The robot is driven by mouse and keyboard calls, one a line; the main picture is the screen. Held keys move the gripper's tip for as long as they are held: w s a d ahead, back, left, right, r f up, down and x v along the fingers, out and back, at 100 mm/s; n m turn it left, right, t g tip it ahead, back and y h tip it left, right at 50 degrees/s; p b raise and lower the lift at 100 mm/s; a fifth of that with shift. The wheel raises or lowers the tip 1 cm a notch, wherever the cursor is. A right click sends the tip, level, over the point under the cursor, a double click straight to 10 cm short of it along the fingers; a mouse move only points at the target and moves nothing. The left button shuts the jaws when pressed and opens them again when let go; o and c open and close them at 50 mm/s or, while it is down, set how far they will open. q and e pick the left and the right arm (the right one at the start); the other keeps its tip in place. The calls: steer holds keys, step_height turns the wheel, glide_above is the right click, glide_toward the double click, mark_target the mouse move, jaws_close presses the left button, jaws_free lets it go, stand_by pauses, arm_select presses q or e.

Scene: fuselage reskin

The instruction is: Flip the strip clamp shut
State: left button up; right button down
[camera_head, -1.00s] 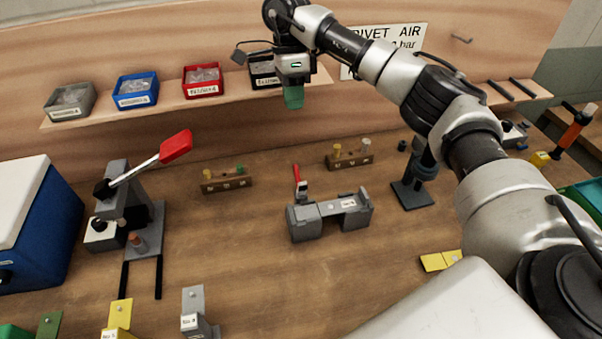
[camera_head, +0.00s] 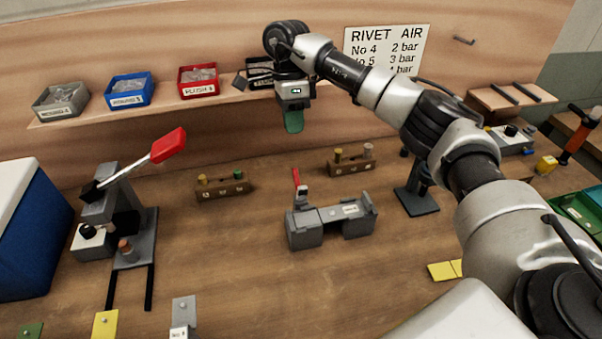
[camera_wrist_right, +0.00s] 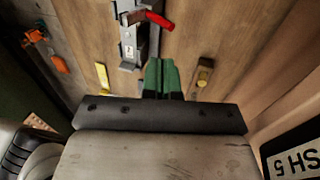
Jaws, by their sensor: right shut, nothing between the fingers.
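The strip clamp is a grey fixture (camera_head: 335,222) on the bench, with a raised bridge between two blocks and a label. Its red lever (camera_head: 296,179) stands upright at the back left of the fixture. My right gripper (camera_head: 293,122) has green fingers, shut and empty, pointing down in the air above and behind the lever. In the right wrist view the green fingers (camera_wrist_right: 162,78) show beside the grey fixture (camera_wrist_right: 130,45), with the red lever (camera_wrist_right: 158,20) ahead of them. The fingers touch nothing that I can see. My left gripper is out of view.
Two small wooden blocks with pegs (camera_head: 222,190) (camera_head: 350,166) lie behind and beside the fixture. A red-handled lever press (camera_head: 112,215) stands left, a dark stand (camera_head: 417,201) right. Labelled bins line the shelf (camera_head: 225,95) behind.

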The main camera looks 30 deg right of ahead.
steer(key=p, duration=0.3)
glide_toward(298, 181)
steer(key=x, duration=0.4)
steer(key=shift+d+f, duration=0.2)
steer(key=shift+f, duration=0.25)
steer(key=s, duration=0.1)
steer(key=p, duration=0.1)
steer(key=s, duration=0.1)
steer(key=shift+s+a+f+p, duration=0.3)
steer(key=shift+s+a+p, duration=0.1)
steer(key=shift+s+a+f, duration=0.1)
steer(key=shift+s+f, duration=0.1)
steer(key=shift+s, duration=0.2)
